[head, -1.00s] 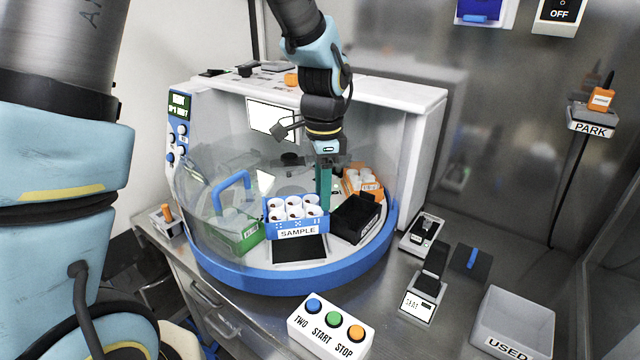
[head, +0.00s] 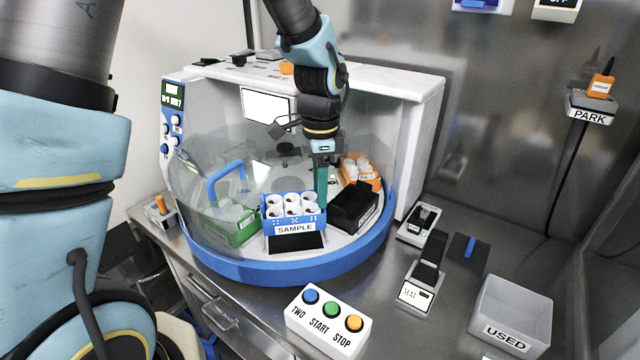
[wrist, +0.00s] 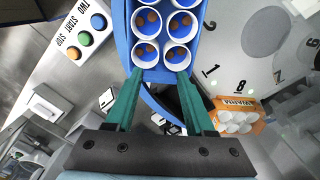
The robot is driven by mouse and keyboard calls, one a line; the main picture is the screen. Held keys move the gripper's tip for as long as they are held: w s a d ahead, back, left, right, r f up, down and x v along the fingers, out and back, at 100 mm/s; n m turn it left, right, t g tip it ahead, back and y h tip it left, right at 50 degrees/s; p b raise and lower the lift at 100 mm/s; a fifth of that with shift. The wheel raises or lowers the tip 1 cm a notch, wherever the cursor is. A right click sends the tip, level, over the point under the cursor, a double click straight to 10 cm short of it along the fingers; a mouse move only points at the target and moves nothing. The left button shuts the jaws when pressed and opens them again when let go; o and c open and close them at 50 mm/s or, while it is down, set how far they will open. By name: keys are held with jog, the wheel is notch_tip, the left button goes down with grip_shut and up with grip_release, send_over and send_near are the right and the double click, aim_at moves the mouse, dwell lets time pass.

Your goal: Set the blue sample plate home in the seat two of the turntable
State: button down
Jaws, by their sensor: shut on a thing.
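The blue sample plate (head: 292,220), labelled SAMPLE and carrying white cups, is in my gripper (head: 321,204) over the front of the turntable (head: 345,246). In the wrist view the plate (wrist: 163,75) lies between and ahead of my two green fingers (wrist: 162,82), which are shut on it. A dark seat pad (head: 297,244) shows just below and in front of the plate; its rear part is hidden. I cannot tell whether the plate touches the pad. No seat number is readable there in the head view.
A black block (head: 354,207) sits close right of the plate. An orange rack (head: 362,172) is behind it and a green rack (head: 240,228) to the left. A clear cover with a blue handle (head: 226,178) is at left. A button box (head: 329,322) stands in front.

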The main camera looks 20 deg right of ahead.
jog(key=shift+f+b, duration=0.95)
jog(key=shift+f, duration=0.85)
jog(key=shift+f, duration=1.05)
dwell(0.8)
jog(key=shift+c, duration=0.9)
grip_release()
jog(key=shift+r, duration=0.1)
notch_tip(320, 180, up, 11)
jog(key=b, duration=0.2)
jog(key=shift+b, duration=0.3)
jog(key=shift+f, duration=0.2)
